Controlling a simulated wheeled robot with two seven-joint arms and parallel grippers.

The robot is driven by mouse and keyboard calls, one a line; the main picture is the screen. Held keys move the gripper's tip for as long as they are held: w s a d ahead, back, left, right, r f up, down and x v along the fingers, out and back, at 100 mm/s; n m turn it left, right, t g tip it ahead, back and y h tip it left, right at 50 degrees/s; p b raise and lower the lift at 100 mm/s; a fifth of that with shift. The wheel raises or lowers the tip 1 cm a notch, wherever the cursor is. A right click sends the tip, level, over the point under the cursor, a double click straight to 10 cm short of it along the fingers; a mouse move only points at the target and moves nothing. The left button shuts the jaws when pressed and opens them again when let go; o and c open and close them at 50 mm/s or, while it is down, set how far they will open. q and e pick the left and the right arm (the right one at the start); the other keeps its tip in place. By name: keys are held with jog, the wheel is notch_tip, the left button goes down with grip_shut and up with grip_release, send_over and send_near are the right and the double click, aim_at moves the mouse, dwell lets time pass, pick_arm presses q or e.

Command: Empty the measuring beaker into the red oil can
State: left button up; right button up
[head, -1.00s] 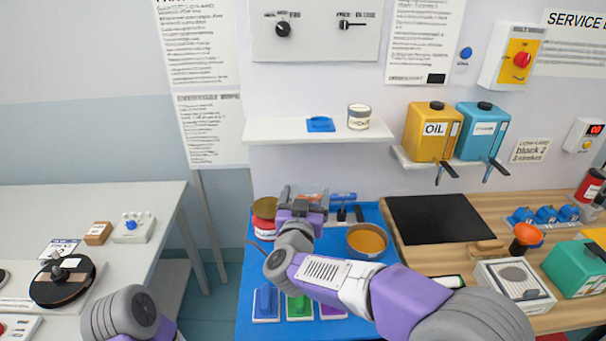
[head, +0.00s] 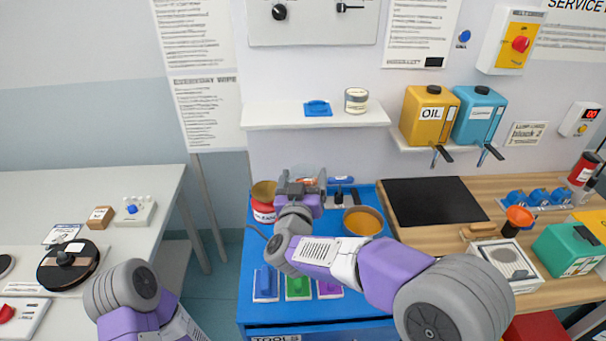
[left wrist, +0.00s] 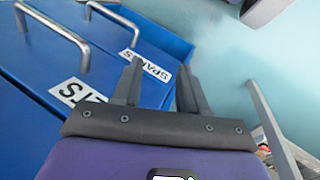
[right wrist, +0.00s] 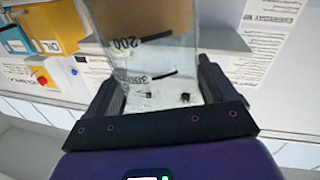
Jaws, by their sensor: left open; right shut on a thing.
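My right gripper (head: 303,186) is shut on the clear measuring beaker (right wrist: 145,35), whose 200 and 300 marks show in the right wrist view. In the head view the beaker (head: 308,172) is mostly hidden behind the gripper, above the back of the blue bench. A red can (head: 263,213) with a white label and brownish top stands on the bench, just left of the gripper. I cannot tell whether it is the red oil can. My left gripper (left wrist: 162,78) is open and empty near blue drawers.
A tan-filled round pan (head: 362,221) stands right of the gripper. Blue, green and purple pieces (head: 298,285) lie at the bench front. A shelf (head: 270,115) hangs above. Yellow OIL (head: 428,118) and blue (head: 478,118) containers hang right. Another red can (head: 583,170) stands far right.

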jog(key=n+p, duration=0.1)
jog(key=n, duration=0.1)
jog(key=n+p, duration=0.1)
jog(key=p, duration=0.1)
jog(key=shift+r+n+t, duration=0.2)
jog(key=shift+n+t, duration=0.2)
jog(key=f+n, duration=0.1)
jog(key=n, duration=0.2)
jog(key=a+f+n+y, duration=0.1)
jog(key=n, duration=0.1)
jog(key=f+n+t+p, duration=0.1)
jog(key=f+n, duration=0.1)
jog(key=n, duration=0.1)
jog(key=shift+a+n+y, duration=0.2)
jog(key=shift+n+y, duration=0.1)
jog(key=shift+y, duration=0.1)
jog(key=shift+r, duration=0.15)
jog(key=shift+a+f+n, duration=0.15)
jog(key=shift+f+n, duration=0.3)
jog(key=shift+n, duration=0.15)
dwell(2.2)
jog(key=shift+a+f+n+y, duration=0.1)
jog(key=shift+f+n+y, duration=0.2)
jog(key=shift+n+y, duration=0.1)
jog(key=shift+a+f+n, duration=0.1)
jog(key=shift+f+n, duration=0.2)
jog(key=shift+n, duration=0.3)
dwell(1.7)
